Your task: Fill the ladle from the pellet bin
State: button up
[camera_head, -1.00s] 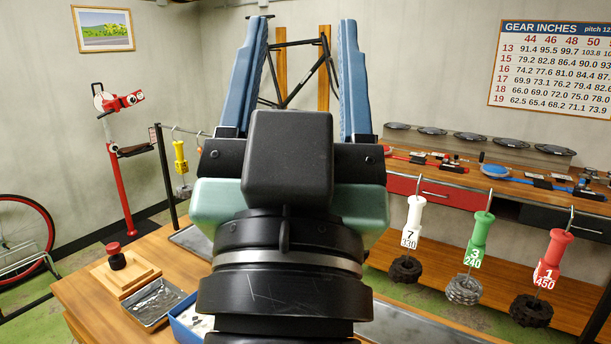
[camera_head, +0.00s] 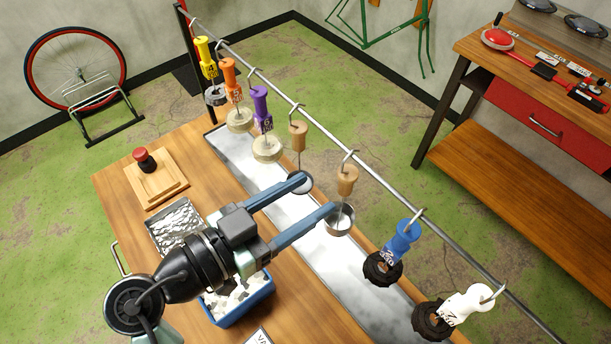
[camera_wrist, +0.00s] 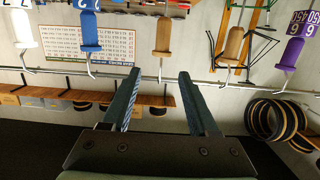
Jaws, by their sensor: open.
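In the wrist view, upside down, the open fingers (camera_wrist: 157,73) point toward one tan handle (camera_wrist: 163,36); the other tan handle (camera_wrist: 232,44) hangs to the right. The blue pellet bin (camera_head: 243,312), with white pellets, sits partly under my arm.
Yellow (camera_head: 206,58), orange (camera_head: 230,80), purple (camera_head: 261,108), blue (camera_head: 401,240) and white (camera_head: 466,302) tagged handles hang along the rail (camera_head: 258,73). A metal tray (camera_head: 250,178) lies beneath. A red button (camera_head: 144,160) and foil-like tray (camera_head: 176,226) are on the bench.

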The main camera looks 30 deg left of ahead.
aim_at(343, 174)
jog(key=p+x, duration=0.1)
jog(key=x, duration=0.7)
jog(key=shift+w, duration=0.2)
jog(key=shift+w+d+f+b, duration=0.1)
jog(key=shift+w+f+b, duration=0.05)
jog(key=shift+f+b, duration=0.35)
jog(key=shift+w+f+b, duration=0.2)
jog(key=shift+f+b, duration=0.15)
jog(key=shift+f, duration=0.2)
jog(key=shift+f+b, duration=0.7)
jog(key=shift+b, duration=0.3)
jog(key=shift+c, duration=0.2)
grip_shut()
jog(key=shift+r, duration=0.1)
